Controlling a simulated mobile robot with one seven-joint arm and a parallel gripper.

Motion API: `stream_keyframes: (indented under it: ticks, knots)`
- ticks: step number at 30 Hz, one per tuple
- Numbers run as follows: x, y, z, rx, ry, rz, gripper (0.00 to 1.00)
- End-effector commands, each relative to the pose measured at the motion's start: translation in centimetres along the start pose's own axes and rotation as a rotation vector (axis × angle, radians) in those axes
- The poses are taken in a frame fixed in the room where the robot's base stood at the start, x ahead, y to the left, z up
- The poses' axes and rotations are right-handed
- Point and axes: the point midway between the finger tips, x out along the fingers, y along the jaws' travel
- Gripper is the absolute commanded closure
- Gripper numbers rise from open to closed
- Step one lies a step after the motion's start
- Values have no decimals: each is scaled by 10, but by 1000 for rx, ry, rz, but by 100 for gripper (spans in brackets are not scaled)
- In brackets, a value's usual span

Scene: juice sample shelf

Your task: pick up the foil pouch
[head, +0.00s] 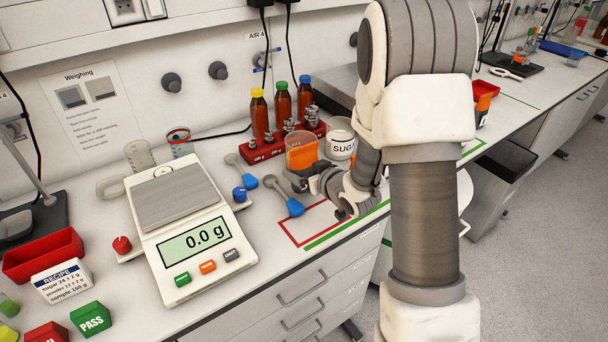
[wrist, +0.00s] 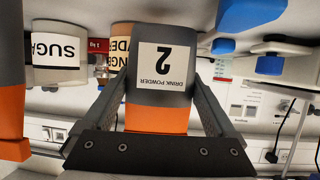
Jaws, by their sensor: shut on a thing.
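The foil pouch (wrist: 165,101) is dark grey with an orange end and a white label marked "DRINK POWDER 2". In the wrist view it sits between both fingers of my gripper, which is shut on it. In the head view my gripper (head: 321,183) is low over the bench, just in front of the orange container and the sugar jar. There the pouch is hard to tell apart from the dark fingers and partly hidden by them.
The orange container (head: 301,151) and sugar jar (head: 341,138) stand close behind my gripper. A red rack (head: 262,152) with bottles is behind left. Blue scoops (head: 284,197) and the scale (head: 179,221), reading 0.0 g, are left. A red-outlined bench area (head: 300,232) in front is clear.

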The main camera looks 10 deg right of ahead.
Motion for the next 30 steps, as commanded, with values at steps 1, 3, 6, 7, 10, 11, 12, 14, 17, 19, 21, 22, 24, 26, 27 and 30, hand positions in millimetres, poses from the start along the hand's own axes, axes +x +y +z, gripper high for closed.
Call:
stream_keyframes:
  ticks: [1, 3, 6, 7, 10, 11, 12, 14, 17, 19, 21, 22, 24, 26, 27, 30]
  knots:
    - [-4, 1, -11, -2, 6, 1, 81]
    - [-9, 1, -22, -3, 7, 2, 81]
    - [-34, 12, -24, 0, 3, 7, 82]
    - [-41, 15, -26, 0, 4, 7, 82]
    - [-63, 24, -30, -1, 4, 6, 82]
    - [-70, 26, -32, 0, 5, 6, 82]
    - [-77, 29, -33, 0, 5, 6, 82]
    - [-88, 33, -35, 0, 4, 5, 82]
    - [-104, 40, -38, 0, 4, 5, 82]
    - [-113, 43, -39, 0, 3, 4, 82]
    - [-120, 45, -40, 0, 2, 3, 82]
    - [-122, 46, -40, -1, 2, 2, 82]
    - [-126, 48, -41, -1, 2, 2, 82]
    - [-129, 49, -42, 0, 2, 1, 82]
    - [-130, 49, -42, -1, 2, 1, 82]
    - [-132, 50, -42, 0, 2, 0, 81]
